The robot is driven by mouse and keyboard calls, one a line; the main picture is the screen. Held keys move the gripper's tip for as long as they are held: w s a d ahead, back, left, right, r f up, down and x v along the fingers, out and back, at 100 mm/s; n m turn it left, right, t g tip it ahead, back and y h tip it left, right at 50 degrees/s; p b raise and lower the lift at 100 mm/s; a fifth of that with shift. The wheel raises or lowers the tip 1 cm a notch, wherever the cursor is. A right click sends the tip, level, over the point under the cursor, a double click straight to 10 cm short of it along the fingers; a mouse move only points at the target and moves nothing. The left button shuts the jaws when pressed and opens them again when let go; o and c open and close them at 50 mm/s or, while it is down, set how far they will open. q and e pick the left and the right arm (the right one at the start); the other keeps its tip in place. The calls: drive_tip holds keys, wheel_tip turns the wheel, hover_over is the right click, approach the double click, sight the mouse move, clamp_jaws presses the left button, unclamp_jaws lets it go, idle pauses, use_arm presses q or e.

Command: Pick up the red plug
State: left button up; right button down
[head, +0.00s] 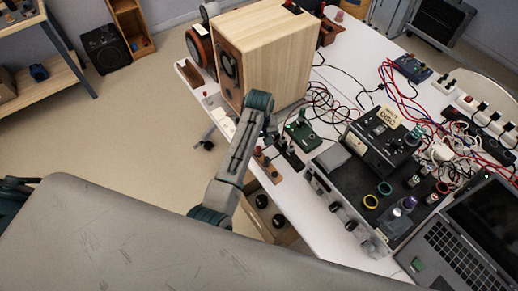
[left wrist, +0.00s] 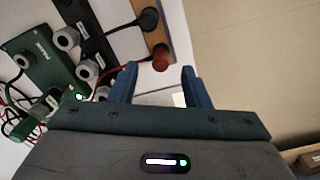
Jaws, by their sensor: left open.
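The red plug (left wrist: 160,55) shows dark red in the left wrist view, on a wooden strip (left wrist: 160,42). A red cable runs towards it from the left. My left gripper (left wrist: 159,72) is open. Its two blue fingers point at the strip, one to each side of the red plug in the picture. I cannot tell how far the tips are from it. In the head view, my left arm reaches over the table's near edge and mostly hides the gripper (head: 271,130). The wooden strip (head: 268,167) lies just below it there. My right gripper is not in view.
A black plug (left wrist: 148,20) sits close by on the strip. A black strip with grey plugs and a green board (left wrist: 38,65) lie to the left. A large wooden speaker (head: 270,60) stands behind my arm. An amplifier (head: 375,185) and loose cables crowd the right.

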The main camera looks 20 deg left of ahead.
sight(259, 149)
use_arm(q)
drive_tip(key=shift+f+p, duration=0.4)
drive_tip(key=shift+f, duration=0.25)
wheel_tip(259, 149, down, 3)
drive_tip(key=shift+f+p, duration=0.15)
drive_tip(key=shift+p, duration=0.5)
drive_tip(key=shift+a+f, duration=0.1)
drive_tip(key=shift+f, duration=0.45)
clamp_jaws()
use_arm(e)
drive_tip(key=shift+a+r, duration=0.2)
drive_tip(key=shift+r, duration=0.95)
